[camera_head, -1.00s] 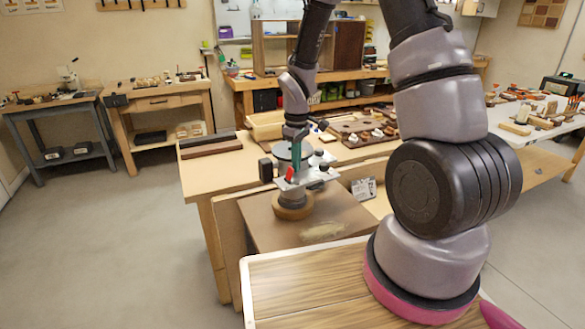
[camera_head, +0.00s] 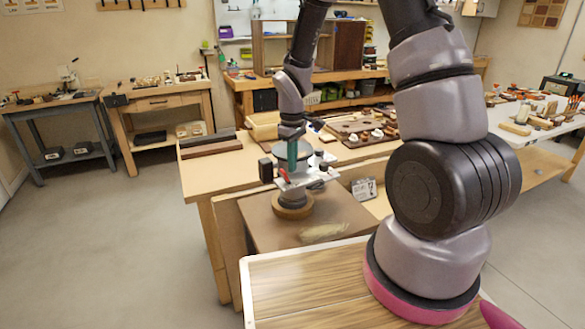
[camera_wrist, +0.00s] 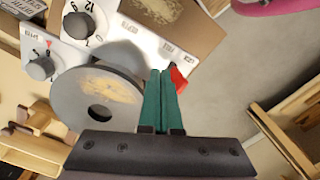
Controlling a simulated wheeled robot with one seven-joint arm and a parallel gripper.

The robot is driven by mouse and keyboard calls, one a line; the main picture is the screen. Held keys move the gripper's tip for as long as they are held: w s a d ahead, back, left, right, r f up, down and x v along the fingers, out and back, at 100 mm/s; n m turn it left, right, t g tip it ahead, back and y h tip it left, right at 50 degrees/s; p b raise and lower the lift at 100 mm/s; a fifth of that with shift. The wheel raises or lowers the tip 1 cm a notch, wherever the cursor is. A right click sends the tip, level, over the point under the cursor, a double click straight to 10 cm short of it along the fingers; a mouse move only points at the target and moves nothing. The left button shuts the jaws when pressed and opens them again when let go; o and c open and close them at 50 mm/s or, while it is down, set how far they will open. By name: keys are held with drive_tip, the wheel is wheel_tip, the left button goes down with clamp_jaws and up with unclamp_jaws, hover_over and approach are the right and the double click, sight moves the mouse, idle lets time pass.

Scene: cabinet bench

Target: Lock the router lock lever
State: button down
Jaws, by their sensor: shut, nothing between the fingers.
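The router (camera_head: 300,180) is a metal machine with a silver plate, dark knobs and a round base, standing on a brown board. Its red lock lever (camera_head: 284,175) is at the plate's front left, slanting toward the upper left. In the wrist view the lever (camera_wrist: 179,78) shows as a small red piece right beside my fingertips, partly hidden by them; I cannot tell whether they touch. My gripper (camera_wrist: 160,74) has green fingers pressed together with nothing between them. In the head view my gripper (camera_head: 292,165) points down at the plate, just above and right of the lever.
Dark wooden strips (camera_head: 208,145) and a tray of parts (camera_head: 360,130) lie on the bench behind.

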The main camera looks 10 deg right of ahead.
drive_tip(key=shift+w+d+r, duration=0.1)
drive_tip(key=shift+d+r, duration=0.35)
drive_tip(key=shift+r, duration=0.3)
wheel_tip(320, 180, up, 7)
idle(0.5)
drive_tip(key=s+d+r+m+t, duration=0.2)
drive_tip(key=s+r+m, duration=0.2)
drive_tip(key=s+r, duration=0.2)
drive_tip(key=s+d+r+m+t+y, duration=0.1)
drive_tip(key=s+r+m, duration=0.3)
drive_tip(key=r, duration=0.6)
drive_tip(key=s+d+r+m+t+y, duration=0.1)
drive_tip(key=s+d+r+m+t, duration=0.2)
drive_tip(key=s+r, duration=0.5)
drive_tip(key=shift+s+d+r+m+t, duration=0.25)
drive_tip(key=shift+s+d+m+t, duration=0.15)
drive_tip(key=shift+m+t, duration=0.25)
